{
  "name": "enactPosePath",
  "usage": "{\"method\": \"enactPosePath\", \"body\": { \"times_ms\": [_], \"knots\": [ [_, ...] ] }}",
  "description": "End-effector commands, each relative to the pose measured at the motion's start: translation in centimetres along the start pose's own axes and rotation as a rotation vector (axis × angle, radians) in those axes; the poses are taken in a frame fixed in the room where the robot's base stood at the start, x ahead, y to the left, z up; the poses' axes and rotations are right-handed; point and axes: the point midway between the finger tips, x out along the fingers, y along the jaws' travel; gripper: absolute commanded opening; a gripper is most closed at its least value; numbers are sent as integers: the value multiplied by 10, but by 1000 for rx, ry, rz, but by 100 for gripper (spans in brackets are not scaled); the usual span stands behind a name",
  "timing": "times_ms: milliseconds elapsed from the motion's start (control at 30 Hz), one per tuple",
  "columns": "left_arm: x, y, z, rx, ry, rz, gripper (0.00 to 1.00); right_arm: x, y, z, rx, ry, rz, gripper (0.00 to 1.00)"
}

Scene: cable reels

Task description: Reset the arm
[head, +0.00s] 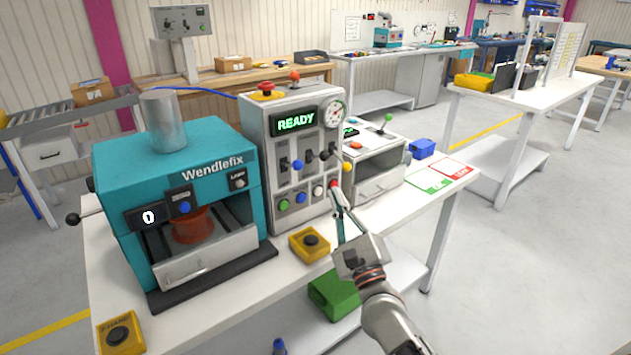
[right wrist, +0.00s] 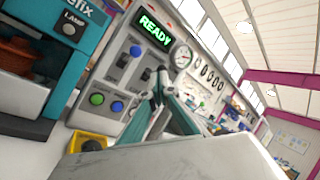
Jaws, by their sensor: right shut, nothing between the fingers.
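My right gripper (head: 336,188) reaches up from the lower right in the head view, with its fingers shut and empty. Its fingertips are in front of the lower right part of the grey control panel (head: 258,133), close to its buttons; I cannot tell whether they touch. The right wrist view shows the fingertips (right wrist: 161,76) together in front of the panel (right wrist: 108,75), whose display reads READY. The teal Wendlefix machine (head: 150,165) stands left of the panel, with a reddish-brown reel (head: 192,226) inside and a counter showing 0. My left gripper is not in view.
Yellow button boxes (head: 310,244) and (head: 121,333) sit on the white table's front. A green bin (head: 335,293) is below, near my right arm. A grey tester (head: 378,165), blue bin (head: 422,148) and marked mats (head: 428,179) are to the right. Open floor (head: 530,270) lies right.

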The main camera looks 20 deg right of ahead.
Motion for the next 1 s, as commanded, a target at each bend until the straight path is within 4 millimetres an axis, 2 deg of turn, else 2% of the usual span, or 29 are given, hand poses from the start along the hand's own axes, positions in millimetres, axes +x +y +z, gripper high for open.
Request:
{"method": "enactPosePath", "body": {
  "times_ms": [167,267,367,500,567,600,700,800,900,1000],
  "knots": [
    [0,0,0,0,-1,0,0,-9,10,-4,-71,4,30,0],
    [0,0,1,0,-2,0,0,-36,37,-14,-273,7,115,0],
    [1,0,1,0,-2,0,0,-80,76,-30,-592,-14,254,0],
    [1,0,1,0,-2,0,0,-158,129,-57,-1076,-108,479,0],
    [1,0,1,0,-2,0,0,-194,147,-69,-1271,-172,576,0],
    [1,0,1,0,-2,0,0,-219,158,-77,-1395,-222,640,0],
    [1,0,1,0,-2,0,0,-279,178,-95,-1683,-372,787,0],
    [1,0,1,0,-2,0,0,-332,189,-110,-1912,-536,908,0],
    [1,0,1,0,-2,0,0,-372,193,-120,-2074,-681,991,0],
    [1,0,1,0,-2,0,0,-396,194,-126,-2168,-782,1037,0]
  ]
}}
